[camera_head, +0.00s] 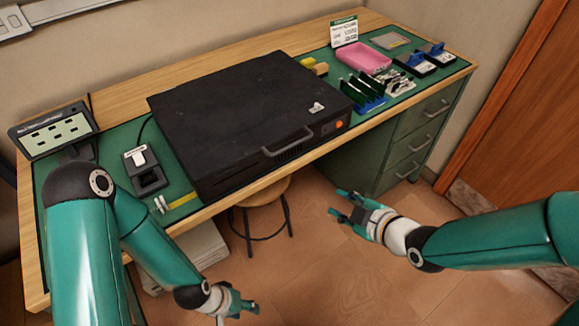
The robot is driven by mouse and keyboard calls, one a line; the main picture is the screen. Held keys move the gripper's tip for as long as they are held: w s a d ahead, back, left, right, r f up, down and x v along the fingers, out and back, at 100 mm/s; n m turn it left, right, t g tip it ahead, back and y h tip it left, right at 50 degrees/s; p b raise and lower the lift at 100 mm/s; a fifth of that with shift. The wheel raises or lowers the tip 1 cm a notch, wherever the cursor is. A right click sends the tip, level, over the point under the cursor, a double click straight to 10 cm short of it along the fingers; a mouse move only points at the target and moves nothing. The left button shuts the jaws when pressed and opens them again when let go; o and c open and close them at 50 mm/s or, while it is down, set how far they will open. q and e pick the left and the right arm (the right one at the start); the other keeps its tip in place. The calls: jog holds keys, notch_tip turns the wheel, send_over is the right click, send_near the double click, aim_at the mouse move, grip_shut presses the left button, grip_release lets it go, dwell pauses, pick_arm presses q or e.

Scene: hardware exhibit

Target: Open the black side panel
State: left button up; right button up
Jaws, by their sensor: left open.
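A black computer case (235,110) lies flat on the green mat of the workbench. Its broad black side panel (225,100) faces up and is closed, with a small light-coloured piece (317,108) on it near the right edge. A handle (287,143) is on the front edge. My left gripper (238,306) is open and empty, low in front of the bench at the bottom of the view. My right gripper (337,206) is in front of the bench, right of the stool, apart from the case; its fingers look spread and nothing is between them.
A small display (55,133) and a black-and-white device (147,170) stand left of the case. A pink tray (363,58), a rack of green boards (363,90) and blue-and-black items (415,64) are at right. A stool (262,193) and drawers (410,150) are below.

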aim_at(289, 147)
pick_arm(q)
notch_tip(289, 147, down, 6)
jog(key=b, duration=0.4)
pick_arm(e)
notch_tip(289, 147, up, 8)
jog(key=s+a+n+t+y, duration=0.1)
jog(key=a+n+t+y, duration=0.15)
jog(key=n, duration=0.65)
pick_arm(q)
notch_tip(289, 147, up, 6)
jog(key=p, duration=0.6)
jog(key=shift+r+p, duration=0.25)
jog(key=shift+p, duration=0.1)
pick_arm(e)
jog(key=shift+n+t+y, duration=0.25)
jog(key=shift+n, duration=0.05)
jog(key=x, duration=1.6)
jog(key=shift+w+r, duration=0.3)
jog(key=shift+r, duration=0.05)
grip_shut()
jog(key=shift+s, duration=0.1)
